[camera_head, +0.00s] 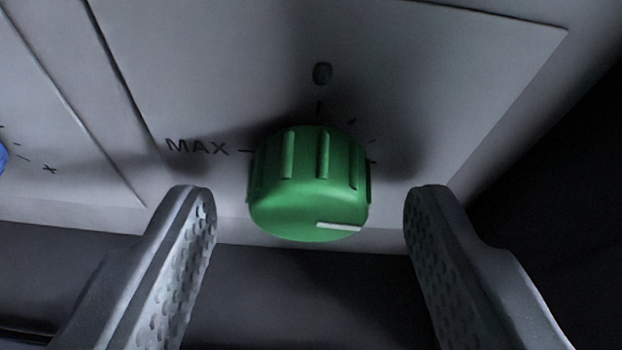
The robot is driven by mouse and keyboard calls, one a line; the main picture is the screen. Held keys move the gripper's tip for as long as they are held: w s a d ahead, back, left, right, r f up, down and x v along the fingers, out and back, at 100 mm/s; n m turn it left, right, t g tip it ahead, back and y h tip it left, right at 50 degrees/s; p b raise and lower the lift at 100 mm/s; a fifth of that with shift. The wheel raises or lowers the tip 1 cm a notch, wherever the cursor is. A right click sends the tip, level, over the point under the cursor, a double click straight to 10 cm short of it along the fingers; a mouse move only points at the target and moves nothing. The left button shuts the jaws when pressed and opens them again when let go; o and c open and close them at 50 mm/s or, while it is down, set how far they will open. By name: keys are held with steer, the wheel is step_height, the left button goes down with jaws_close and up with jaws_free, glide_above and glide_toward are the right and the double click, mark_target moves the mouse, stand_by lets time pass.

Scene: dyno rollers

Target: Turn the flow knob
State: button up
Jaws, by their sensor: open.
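The flow knob (308,185) is a green ribbed knob on a pale grey panel. A white pointer line on its front face lies near the lower right, pointing roughly right. "MAX" is printed at the knob's left, with tick marks around its upper and right sides. My gripper (311,210) is open, with one finger to the left of the knob and one to the right. Gaps show between the knob and both fingers, so neither finger appears to touch it.
The pale panel (420,60) continues above the knob, with a small dark oval mark (322,73) over it. Part of a blue knob (2,157) with tick marks shows at the left edge. Below the panel and at the far right is dark space.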

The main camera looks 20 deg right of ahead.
steer(key=shift+w, duration=0.1)
steer(key=c, duration=1)
steer(key=shift+m+t+y, duration=0.3)
steer(key=shift+m+y, duration=0.4)
steer(key=shift+m, duration=0.4)
steer(key=o, duration=1)
steer(key=p+v, duration=0.3)
steer(key=v, duration=1)
steer(key=shift+s+p, duration=0.35)
